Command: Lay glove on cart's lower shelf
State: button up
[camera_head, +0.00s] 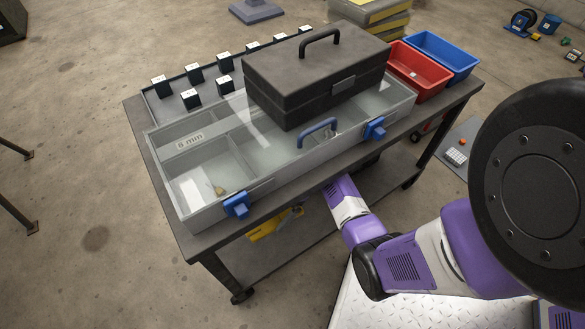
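The cart (137,107) has a dark top and a lower shelf (285,253) that shows only along its near side. A yellow object (272,224) is under the top at the near side, partly hidden by the top's edge. I cannot tell whether it is the glove. No other glove-like thing shows. My purple and white arm reaches toward the cart's near side, and its far end goes out of sight under the edge of the top. My gripper is hidden there, so its fingers and anything in them do not show.
On the cart top are a clear-lidded case (205,208) with blue latches, a black toolbox (318,68) on that case, a tray of small dark blocks (160,86), a red bin (418,70) and a blue bin (442,55). The floor at left is mostly clear.

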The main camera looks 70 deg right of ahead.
jog(key=f+b, duration=0.2)
jog(key=f, duration=0.1)
jog(key=f+b, duration=0.1)
jog(key=f, duration=0.1)
jog(key=shift+w+d+f, duration=0.1)
jog(key=shift+w+f, duration=0.05)
jog(key=shift+w, duration=0.25)
jog(key=shift+f+b, duration=1.15)
jog(key=shift+f, duration=1.2)
jog(key=shift+f, duration=0.1)
jog(key=o, duration=1.2)
